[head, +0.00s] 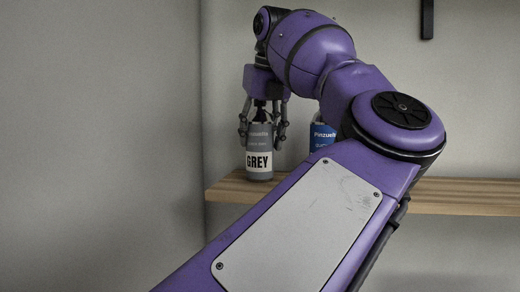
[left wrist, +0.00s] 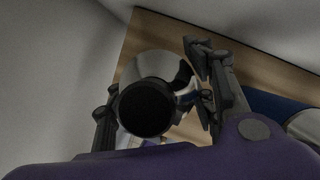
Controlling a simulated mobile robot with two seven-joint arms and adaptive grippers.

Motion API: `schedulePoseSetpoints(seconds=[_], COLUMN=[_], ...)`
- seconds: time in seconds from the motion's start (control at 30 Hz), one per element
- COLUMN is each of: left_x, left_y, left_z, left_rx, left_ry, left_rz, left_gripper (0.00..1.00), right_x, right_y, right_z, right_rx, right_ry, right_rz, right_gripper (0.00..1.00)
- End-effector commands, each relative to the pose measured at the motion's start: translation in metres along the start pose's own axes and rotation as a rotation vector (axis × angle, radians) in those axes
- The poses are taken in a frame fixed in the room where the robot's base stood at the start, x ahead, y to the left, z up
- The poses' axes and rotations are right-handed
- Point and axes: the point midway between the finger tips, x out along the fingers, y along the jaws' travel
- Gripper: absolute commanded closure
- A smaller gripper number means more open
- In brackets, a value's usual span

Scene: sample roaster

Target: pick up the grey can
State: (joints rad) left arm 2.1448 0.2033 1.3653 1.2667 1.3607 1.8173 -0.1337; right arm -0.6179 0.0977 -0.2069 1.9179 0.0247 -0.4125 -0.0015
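The grey can (head: 259,161) stands upright on the left end of the wooden shelf, with a "GREY" label facing me. My left gripper (head: 262,132) points down over it, one finger on each side of its upper part. In the left wrist view, the can's round black top (left wrist: 146,108) lies between the spread fingers of the left gripper (left wrist: 156,100). The right-hand finger is apart from the can; the left-hand one is very close, and I cannot tell if it touches. The can's lower part is hidden there. My right gripper is out of view.
A blue can (head: 321,136) stands to the right on the same wooden shelf (head: 462,193), partly hidden by my left arm. A grey wall lies close on the left, and another is behind. The shelf right of my arm looks clear.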

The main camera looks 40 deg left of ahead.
Motion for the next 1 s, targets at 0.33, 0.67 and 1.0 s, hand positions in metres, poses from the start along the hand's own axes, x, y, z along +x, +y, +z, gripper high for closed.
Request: schedulePoseSetpoints(seconds=[0.33,0.67,1.0], left_x=[-0.001,-0.010,-0.077], left_y=[0.001,0.000,0.013], left_z=[0.000,0.005,0.000], left_rx=[-0.001,-0.001,-0.001], left_ry=[-0.001,-0.001,-0.004], left_rz=[0.000,0.000,-0.002], left_gripper=[0.89,0.89,0.89], right_x=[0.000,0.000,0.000], right_y=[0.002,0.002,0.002], right_z=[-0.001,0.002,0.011], right_rx=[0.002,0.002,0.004], right_ry=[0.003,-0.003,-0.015], right_rz=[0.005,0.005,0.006], right_gripper=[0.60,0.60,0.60])
